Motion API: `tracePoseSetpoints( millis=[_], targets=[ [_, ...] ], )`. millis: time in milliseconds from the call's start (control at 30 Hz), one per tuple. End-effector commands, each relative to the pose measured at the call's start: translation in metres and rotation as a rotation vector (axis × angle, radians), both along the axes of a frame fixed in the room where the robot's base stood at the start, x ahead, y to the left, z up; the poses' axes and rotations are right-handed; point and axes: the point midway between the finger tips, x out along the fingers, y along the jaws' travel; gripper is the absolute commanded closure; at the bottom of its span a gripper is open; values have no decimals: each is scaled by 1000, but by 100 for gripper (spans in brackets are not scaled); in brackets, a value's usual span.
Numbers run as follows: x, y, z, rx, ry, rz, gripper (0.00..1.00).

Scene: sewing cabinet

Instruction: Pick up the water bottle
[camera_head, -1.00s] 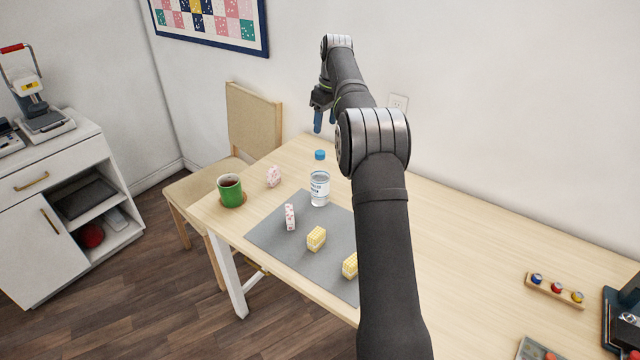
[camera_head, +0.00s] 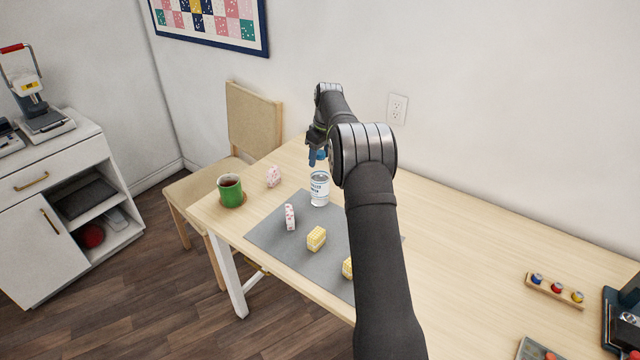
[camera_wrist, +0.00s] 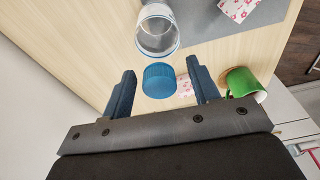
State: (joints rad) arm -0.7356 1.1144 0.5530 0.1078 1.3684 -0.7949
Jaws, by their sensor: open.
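The water bottle (camera_head: 320,188) stands upright at the back edge of the grey mat, clear with a white label and a blue cap. In the head view my gripper (camera_head: 316,158) is at the bottle's top, and its fingers partly hide the cap. In the wrist view my gripper (camera_wrist: 160,70) is open, with the blue cap (camera_wrist: 158,80) showing between the two fingers and apart from both. The clear bottle body (camera_wrist: 157,36) shows beyond the cap.

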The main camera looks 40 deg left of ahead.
Motion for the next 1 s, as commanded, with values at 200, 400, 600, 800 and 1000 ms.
tracePoseSetpoints(
  millis=[200, 400, 600, 800, 1000],
  targets=[
    [0, 0, -1, 1, 0, 0, 47],
    [0, 0, -1, 0, 0, 0, 86],
    [0, 0, 0, 1, -1, 0, 100],
    [0, 0, 1, 2, -1, 0, 100],
    [1, 1, 8, 3, -3, 0, 100]
  ],
)
